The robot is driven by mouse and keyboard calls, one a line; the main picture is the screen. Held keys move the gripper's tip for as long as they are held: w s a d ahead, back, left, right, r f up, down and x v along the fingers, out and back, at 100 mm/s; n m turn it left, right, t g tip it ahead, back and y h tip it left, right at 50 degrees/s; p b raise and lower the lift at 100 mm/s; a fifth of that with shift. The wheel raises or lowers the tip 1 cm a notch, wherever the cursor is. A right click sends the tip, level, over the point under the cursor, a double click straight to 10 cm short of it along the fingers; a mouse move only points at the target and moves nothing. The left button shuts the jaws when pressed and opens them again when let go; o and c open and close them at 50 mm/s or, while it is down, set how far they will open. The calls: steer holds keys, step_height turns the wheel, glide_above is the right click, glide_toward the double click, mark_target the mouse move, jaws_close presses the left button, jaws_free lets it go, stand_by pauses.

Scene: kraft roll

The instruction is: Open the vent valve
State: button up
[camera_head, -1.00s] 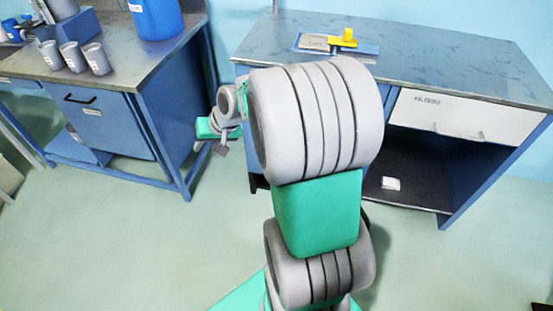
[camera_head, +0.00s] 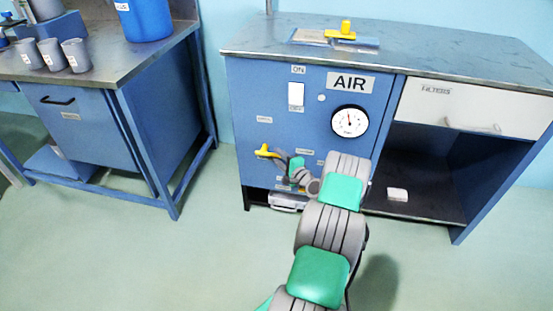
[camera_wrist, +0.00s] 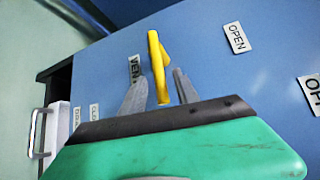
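The vent valve's yellow lever (camera_head: 265,151) is on the lower left of the blue AIR panel. In the wrist view the lever (camera_wrist: 157,60) stands beside a partly hidden label reading "VEN…" (camera_wrist: 134,70), with an OPEN label (camera_wrist: 237,38) to the right. My gripper (camera_head: 279,154) is at the lever. In the wrist view its two grey fingers (camera_wrist: 159,84) are apart, one on each side of the lever's near end, with a visible gap on both sides. Whether either finger touches the lever cannot be told.
A white switch (camera_head: 296,94) and a round gauge (camera_head: 349,121) are higher on the panel. Another yellow-handled item (camera_head: 345,30) lies on the bench top. A drawer (camera_head: 470,108) is at the right. A blue-framed bench (camera_head: 110,68) with cups stands left, with open floor between.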

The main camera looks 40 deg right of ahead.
steer(key=shift+w+d+f, duration=0.1)
steer(key=shift+w, duration=0.85)
steer(key=shift+c, duration=0.3)
jaws_close()
stand_by(0.4)
